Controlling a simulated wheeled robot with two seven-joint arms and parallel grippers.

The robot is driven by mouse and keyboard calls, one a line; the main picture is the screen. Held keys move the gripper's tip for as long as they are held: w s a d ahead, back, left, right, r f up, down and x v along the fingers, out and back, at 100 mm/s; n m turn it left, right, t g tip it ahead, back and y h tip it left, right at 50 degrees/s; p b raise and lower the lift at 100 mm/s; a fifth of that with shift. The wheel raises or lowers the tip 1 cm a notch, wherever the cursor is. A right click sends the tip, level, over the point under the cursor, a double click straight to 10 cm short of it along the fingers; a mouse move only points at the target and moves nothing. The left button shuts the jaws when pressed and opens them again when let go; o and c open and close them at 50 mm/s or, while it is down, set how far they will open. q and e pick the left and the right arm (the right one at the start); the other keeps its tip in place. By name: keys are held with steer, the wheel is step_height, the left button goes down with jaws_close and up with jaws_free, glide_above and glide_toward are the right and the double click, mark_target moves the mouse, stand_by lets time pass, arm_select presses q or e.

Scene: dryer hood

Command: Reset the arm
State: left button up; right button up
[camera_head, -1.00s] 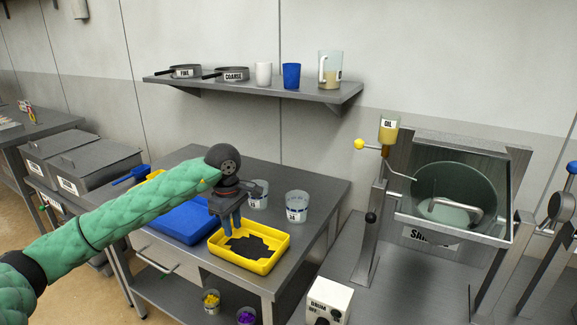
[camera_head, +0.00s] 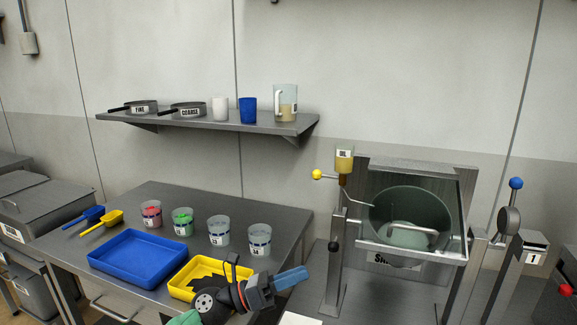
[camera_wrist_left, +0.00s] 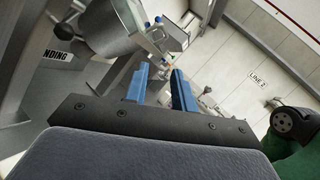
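My left gripper (camera_head: 292,279) is low in front of the yellow tray (camera_head: 178,291), with its blue fingers pointing right. In the left wrist view its two blue fingers (camera_wrist_left: 160,92) stand apart with nothing between them, so it is open and empty. The gripper and wrist hide part of the tray. Dark material or a dark patch shows inside the tray. My right gripper is in neither current view.
A blue tray (camera_head: 136,262), two scoops and several labelled cups (camera_head: 219,231) are on the table. A shelf (camera_head: 213,124) with pans and cups hangs behind. The drum machine (camera_head: 405,222), with its oil holder (camera_head: 344,160) and levers, stands right of the gripper.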

arm_select(q)
steer(key=w+a+f+n+t+y, duration=0.25)
steer(key=a+n+t+y, duration=0.65)
steer(key=n+t, duration=0.95)
steer(key=s+a+f+n+g+y, duration=0.35)
steer(key=a+f+n+y, duration=0.2)
steer(key=f+n, duration=0.3)
steer(key=s+a+f+n+g+y, duration=0.2)
steer(key=a+f+n+g+y, duration=0.25)
steer(key=f+n+y, duration=0.35)
steer(key=s+a+f+n+g+h, duration=0.15)
steer(key=s+f+n+g, duration=0.25)
steer(key=s+f+g, duration=0.55)
steer(key=s+a+f+n+g, duration=0.2)
steer(key=s+f+n, duration=0.3)
steer(key=s, duration=1)
steer(key=s+d+f+g, duration=0.1)
steer(key=d+f, duration=0.1)
steer(key=f, duration=0.4)
steer(key=s+d+f+g+h, duration=0.1)
steer(key=s+d+f, duration=0.1)
steer(key=f, duration=0.4)
steer(key=shift+d+f+m, duration=0.3)
steer(key=shift+d+f, duration=0.05)
steer(key=shift+d, duration=0.35)
